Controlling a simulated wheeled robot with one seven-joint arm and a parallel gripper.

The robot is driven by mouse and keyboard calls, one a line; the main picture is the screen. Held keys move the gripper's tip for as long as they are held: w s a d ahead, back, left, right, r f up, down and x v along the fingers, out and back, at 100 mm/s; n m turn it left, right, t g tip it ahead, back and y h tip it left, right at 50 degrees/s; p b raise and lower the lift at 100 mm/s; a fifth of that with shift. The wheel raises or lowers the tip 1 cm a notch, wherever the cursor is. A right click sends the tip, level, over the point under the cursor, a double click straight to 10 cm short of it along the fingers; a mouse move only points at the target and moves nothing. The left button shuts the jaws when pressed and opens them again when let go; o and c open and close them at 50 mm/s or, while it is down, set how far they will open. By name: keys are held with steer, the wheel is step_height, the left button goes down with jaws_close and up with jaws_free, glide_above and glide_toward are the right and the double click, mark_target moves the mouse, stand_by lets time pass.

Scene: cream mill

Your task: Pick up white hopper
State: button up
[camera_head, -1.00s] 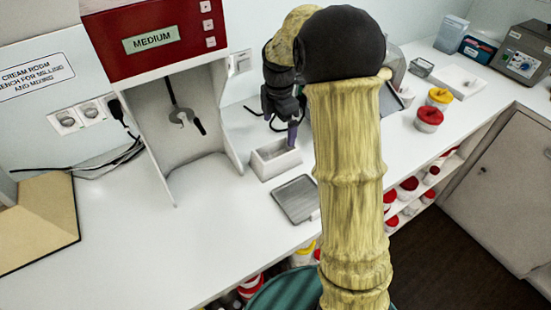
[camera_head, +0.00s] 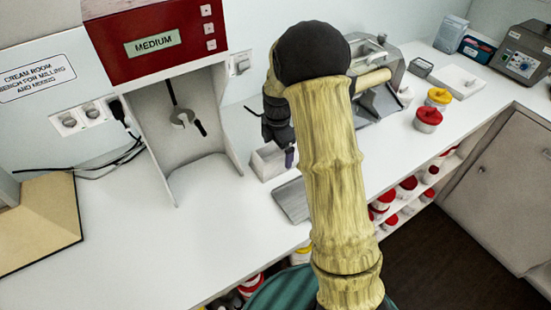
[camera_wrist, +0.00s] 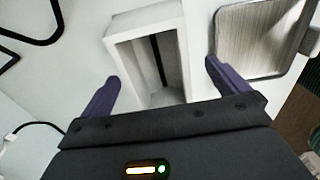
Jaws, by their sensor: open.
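The white hopper (camera_head: 262,163) is an open-topped white box on the bench, right of the red-topped machine; my arm and gripper hide part of it in the head view. In the wrist view the hopper (camera_wrist: 116,48) lies between and ahead of my fingers, with its hollow inside showing. My gripper (camera_wrist: 163,74) is open, one purple finger on the left side of the hopper and one on the right, with gaps to both. In the head view my gripper (camera_head: 287,156) is at the hopper's right end. I cannot tell how far the fingertips are above the bench.
A grey metal tray (camera_head: 290,202) lies just in front of the hopper, and it is close to my right finger in the wrist view (camera_wrist: 262,38). The machine marked MEDIUM (camera_head: 150,40) stands left. A grey metal device (camera_head: 378,90) stands behind my arm.

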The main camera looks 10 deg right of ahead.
steer(key=f, duration=0.3)
steer(key=f+p, duration=0.1)
steer(key=shift+w+a+f, duration=0.1)
steer(key=shift+a+f, duration=0.05)
steer(key=shift+a, duration=0.1)
steer(key=c, duration=1)
step_height(320, 180, up, 10)
steer(key=b, duration=0.1)
steer(key=shift+a, duration=0.1)
stand_by(0.4)
